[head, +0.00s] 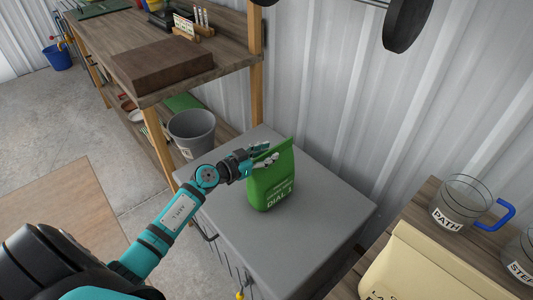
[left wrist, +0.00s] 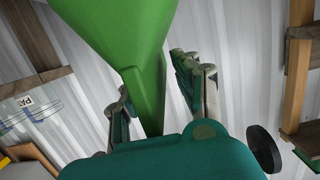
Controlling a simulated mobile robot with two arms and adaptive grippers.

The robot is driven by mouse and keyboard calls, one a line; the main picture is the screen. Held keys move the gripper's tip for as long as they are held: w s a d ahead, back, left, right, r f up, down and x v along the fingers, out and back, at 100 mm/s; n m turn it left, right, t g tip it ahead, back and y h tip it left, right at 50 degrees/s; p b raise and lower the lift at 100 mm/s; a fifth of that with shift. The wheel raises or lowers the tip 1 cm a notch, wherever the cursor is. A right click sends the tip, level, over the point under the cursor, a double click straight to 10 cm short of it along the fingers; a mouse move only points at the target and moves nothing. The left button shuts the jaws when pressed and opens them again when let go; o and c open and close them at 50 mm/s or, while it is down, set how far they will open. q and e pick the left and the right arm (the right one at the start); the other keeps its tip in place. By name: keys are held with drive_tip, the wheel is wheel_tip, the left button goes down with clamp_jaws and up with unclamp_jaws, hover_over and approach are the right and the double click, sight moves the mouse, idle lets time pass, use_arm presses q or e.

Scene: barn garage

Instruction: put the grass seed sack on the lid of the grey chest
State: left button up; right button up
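The green grass seed sack (head: 272,188) is upright over the middle of the grey chest's lid (head: 320,215). Its base looks at or very near the lid; I cannot tell whether it touches. My left gripper (head: 264,158) is at the sack's upper left part, with its fingers on either side. My right gripper is not in view.
A wooden bench at right holds a glass mug marked PATH (head: 462,207) and a cream sack (head: 425,265). A grey bucket (head: 192,133) stands left of the chest, below a shelf with a brown box (head: 160,63). The corrugated wall (head: 330,100) is close behind. The lid around the sack is bare.

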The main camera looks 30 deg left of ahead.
use_arm(q)
drive_tip(key=shift+r, duration=0.15)
drive_tip(key=p+v, duration=0.1)
drive_tip(key=v, duration=1.1)
